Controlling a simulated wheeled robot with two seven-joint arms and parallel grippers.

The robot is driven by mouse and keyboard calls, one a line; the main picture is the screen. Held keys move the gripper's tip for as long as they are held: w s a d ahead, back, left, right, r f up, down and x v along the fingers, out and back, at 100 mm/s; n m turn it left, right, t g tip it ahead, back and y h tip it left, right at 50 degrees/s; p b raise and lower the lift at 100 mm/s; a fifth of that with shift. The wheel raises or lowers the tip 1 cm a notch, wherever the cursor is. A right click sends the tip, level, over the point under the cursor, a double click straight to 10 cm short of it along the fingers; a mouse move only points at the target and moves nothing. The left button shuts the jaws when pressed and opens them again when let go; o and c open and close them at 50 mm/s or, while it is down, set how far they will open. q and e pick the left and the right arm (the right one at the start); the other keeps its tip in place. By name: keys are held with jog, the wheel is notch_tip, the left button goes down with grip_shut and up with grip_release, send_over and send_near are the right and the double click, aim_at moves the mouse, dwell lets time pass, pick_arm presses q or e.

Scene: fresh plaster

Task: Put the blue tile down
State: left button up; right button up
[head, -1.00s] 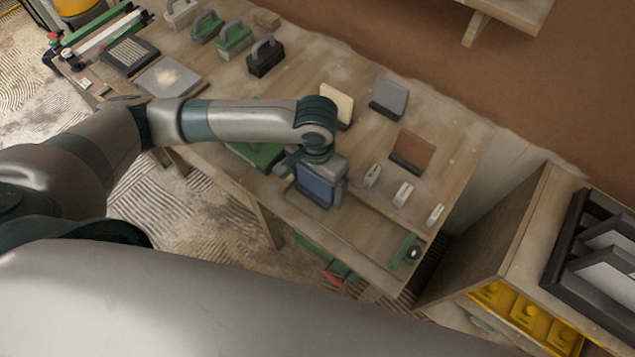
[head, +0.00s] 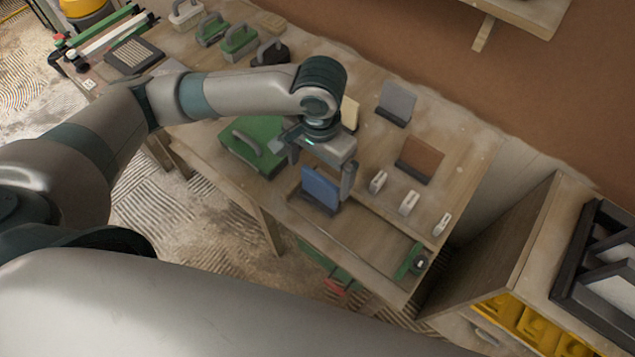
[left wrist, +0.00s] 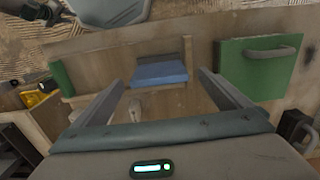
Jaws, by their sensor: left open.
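The blue tile (head: 320,187) stands leaning in a dark holder near the front edge of the wooden workbench (head: 365,235). It also shows in the left wrist view (left wrist: 160,74), between and beyond my two fingers. My left gripper (head: 321,172) is open just above the tile, with one finger towards each side of it and a gap visible at both sides in the wrist view. The lowest part of the holder is partly hidden by the tile. My right gripper is not in view.
A grey tile (head: 396,102) and a brown tile (head: 419,158) stand in holders behind. Several small pale blocks (head: 409,203) are to the right. Bare bench lies in front of them.

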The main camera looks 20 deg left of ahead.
pick_arm(q)
notch_tip(320, 180, up, 4)
jog(key=shift+w+f, duration=0.1)
jog(key=shift+r, duration=0.5)
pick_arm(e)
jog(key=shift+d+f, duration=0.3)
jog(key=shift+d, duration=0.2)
